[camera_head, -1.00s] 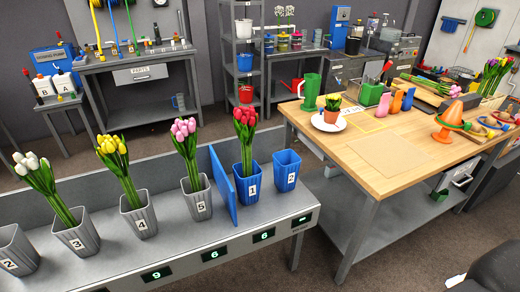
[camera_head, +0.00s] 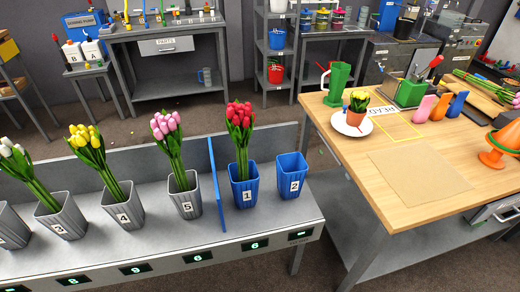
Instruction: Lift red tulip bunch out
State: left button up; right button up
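The red tulip bunch (camera_head: 239,135) stands in the blue bucket (camera_head: 246,192) labelled 1, heads up and green stems going down into it. The lower ends of the stems are hidden inside the bucket. Neither of my grippers shows in the head view.
An empty-looking blue bucket 2 (camera_head: 292,176) stands just right. A blue divider (camera_head: 217,186) separates them from grey buckets with pink (camera_head: 166,127), yellow (camera_head: 83,138) and white tulips. A wooden table (camera_head: 444,210) at right holds a potted plant (camera_head: 358,107) and green jug (camera_head: 339,83).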

aim_at(242, 119)
jog(key=i+l, duration=0.25)
jog(key=l, duration=0.2)
jog(key=i+l+z, duration=0.1)
jog(key=i+l, duration=0.15)
jog(key=l, duration=0.15)
jog(key=i+l, duration=0.25)
jog(key=l, duration=0.15)
jog(key=z, duration=0.05)
